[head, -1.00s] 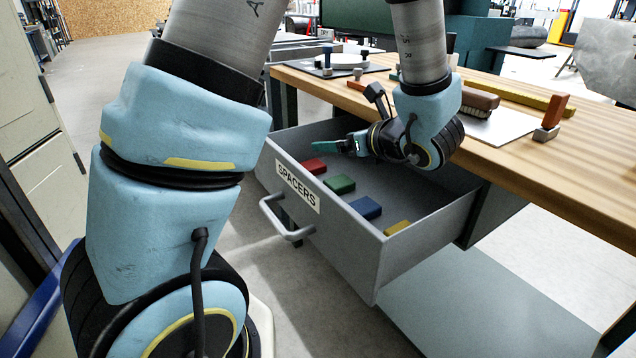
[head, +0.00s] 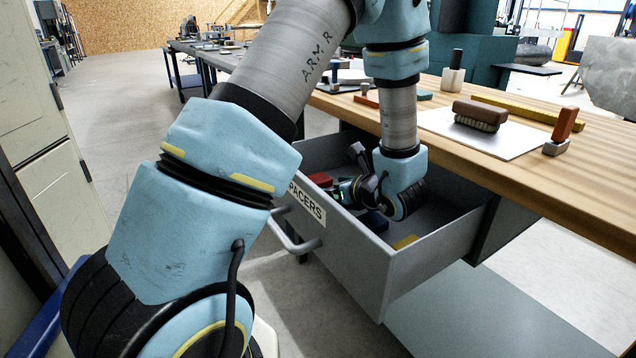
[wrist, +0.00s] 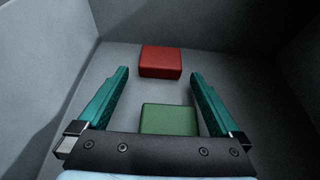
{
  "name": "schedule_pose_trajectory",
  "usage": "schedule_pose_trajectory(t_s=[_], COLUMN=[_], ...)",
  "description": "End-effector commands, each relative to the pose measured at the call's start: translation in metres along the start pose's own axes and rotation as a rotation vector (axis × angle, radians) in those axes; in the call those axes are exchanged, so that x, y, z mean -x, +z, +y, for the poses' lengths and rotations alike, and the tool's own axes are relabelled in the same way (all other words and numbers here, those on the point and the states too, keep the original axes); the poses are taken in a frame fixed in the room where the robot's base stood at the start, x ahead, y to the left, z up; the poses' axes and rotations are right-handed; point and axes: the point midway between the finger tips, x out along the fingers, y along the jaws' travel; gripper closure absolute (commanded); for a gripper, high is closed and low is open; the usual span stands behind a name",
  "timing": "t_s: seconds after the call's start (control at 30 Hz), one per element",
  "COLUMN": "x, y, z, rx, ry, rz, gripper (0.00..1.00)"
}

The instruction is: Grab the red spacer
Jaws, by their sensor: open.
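The red spacer (wrist: 160,62) is a small red block lying on the floor of the open drawer, near its far end in the wrist view. In the head view the red spacer (head: 319,180) shows just left of my gripper, partly hidden by the drawer front. My gripper (wrist: 158,72) is open, with its two teal fingers apart and nothing held. The red spacer lies beyond and between the line of the fingertips. A green spacer (wrist: 169,119) lies between the fingers, nearer the palm. In the head view my gripper (head: 343,190) is low inside the drawer.
The drawer front (head: 345,245) bears a SPACERS label and a handle. A blue spacer (head: 374,221) and a yellow spacer (head: 404,242) lie in the drawer to the right. The workbench (head: 590,175) above holds a brush (head: 480,113) on a white sheet.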

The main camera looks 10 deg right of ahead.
Motion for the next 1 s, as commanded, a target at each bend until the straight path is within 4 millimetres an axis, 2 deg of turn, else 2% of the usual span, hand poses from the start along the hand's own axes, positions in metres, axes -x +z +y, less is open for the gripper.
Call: schedule_pose_trajectory(t_s=[0.13,0.4,1.0], x=[-0.0140,-0.0153,-0.0151], y=[0.0000,0.0002,0.0003], z=[0.0000,-0.0004,-0.0003], rx=[0.001,0.000,0.001], ry=[0.000,-0.002,-0.001], rz=[0.000,0.000,0.000], gripper=[0.00,0.02,0.70])
